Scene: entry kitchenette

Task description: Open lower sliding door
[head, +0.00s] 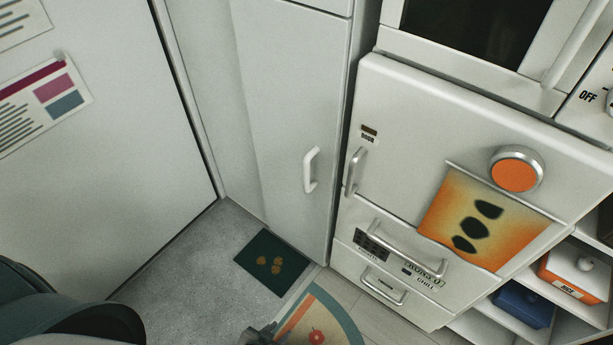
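A white appliance (460,130) stands at the right, with an upper door and two drawer-like fronts below it. The upper front (385,238) has a long bar handle (405,250) and a label reading CHILL. The lowest front (355,272) has a smaller bar handle (383,288). All these fronts look closed. I cannot tell which one is the lower sliding door. My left gripper (260,337) shows only as a small dark part at the bottom edge, below and left of the appliance, apart from the handles. Its fingers are mostly cut off. My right gripper is out of view.
A tall white cabinet (285,110) with a vertical handle (310,170) stands left of the appliance, closed. A dark green mat (262,250) and a colourful rug (335,312) lie on the floor. Open shelves at right hold a blue box (522,305) and an orange box (578,275).

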